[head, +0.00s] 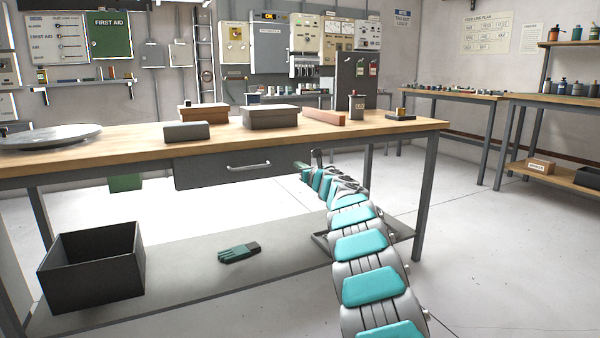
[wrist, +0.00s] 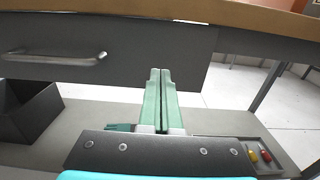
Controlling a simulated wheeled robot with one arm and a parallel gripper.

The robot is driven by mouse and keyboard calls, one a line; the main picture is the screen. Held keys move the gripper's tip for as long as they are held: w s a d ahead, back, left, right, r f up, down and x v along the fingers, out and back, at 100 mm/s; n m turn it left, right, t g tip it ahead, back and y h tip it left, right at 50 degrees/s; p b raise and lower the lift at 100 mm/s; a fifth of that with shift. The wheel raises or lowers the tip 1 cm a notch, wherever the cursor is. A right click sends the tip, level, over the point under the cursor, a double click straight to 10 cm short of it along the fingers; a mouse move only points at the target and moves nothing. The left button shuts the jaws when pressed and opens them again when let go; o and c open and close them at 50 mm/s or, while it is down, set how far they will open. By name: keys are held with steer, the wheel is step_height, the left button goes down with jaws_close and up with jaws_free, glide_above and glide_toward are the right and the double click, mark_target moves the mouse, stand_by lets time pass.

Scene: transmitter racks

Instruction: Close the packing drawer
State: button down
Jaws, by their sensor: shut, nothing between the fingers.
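The packing drawer (head: 212,173) is a dark grey front under the wooden bench top, with a pale bar handle (head: 248,166). In the wrist view the drawer front (wrist: 125,65) spans the upper left and its handle (wrist: 55,58) lies left of my fingers. No open drawer interior shows, and I cannot tell whether the front sticks out a little. My gripper (wrist: 160,72) has green fingers pressed together, empty, pointing at the right part of the drawer front. Contact cannot be made out. In the head view my gripper (head: 303,167) is at the drawer's right end, partly hidden by my arm.
The bench (head: 330,134) carries boxes, a tin and a round plate. On the lower shelf (head: 190,262) are a dark open bin (head: 92,268), a green glove (head: 240,253) and a tray with screwdrivers (wrist: 262,155). A bench leg (head: 426,195) stands right of my arm. Open floor lies at the right.

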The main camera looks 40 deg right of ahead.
steer(key=b+v, duration=0.2)
steer(key=v, duration=0.7)
steer(key=shift+a+b, duration=0.2)
steer(key=shift+b, duration=0.15)
steer(key=shift+s+f, duration=0.1)
